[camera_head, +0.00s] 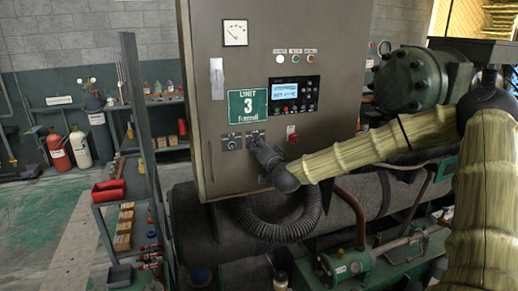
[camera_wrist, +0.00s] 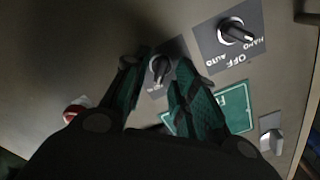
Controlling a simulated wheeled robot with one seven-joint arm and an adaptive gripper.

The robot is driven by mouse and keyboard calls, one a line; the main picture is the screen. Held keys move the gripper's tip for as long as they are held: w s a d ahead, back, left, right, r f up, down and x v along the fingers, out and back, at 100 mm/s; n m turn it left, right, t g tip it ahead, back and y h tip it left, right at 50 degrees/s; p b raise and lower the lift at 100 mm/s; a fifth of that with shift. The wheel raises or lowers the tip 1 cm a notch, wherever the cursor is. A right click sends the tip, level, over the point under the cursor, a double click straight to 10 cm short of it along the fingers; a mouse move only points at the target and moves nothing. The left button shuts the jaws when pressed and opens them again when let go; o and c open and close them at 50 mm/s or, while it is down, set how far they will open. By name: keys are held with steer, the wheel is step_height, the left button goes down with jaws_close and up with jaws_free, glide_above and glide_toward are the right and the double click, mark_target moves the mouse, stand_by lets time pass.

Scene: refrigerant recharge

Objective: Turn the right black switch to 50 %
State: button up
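The right black switch (camera_wrist: 160,68) is a small knob on a dark plate on the grey cabinet front. In the wrist view it sits between the two fingertips of my gripper (camera_wrist: 163,62). The green-padded fingers are spread on either side of it, with a gap visible around the knob. Its setting is too small to read.
A red knob (camera_head: 291,134) is close to the right of my gripper. A green sign (camera_head: 248,106) and a display panel (camera_head: 293,94) are above. A thick black hose (camera_head: 278,228) hangs below the cabinet (camera_head: 205,35). Green machinery (camera_head: 410,80) stands to the right.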

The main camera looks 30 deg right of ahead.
steer(key=shift+w, duration=0.15)
jaws_close()
steer(key=shift+r, duration=0.1)
steer(key=shift+n+p, duration=0.85)
steer(key=shift+n, duration=1.45)
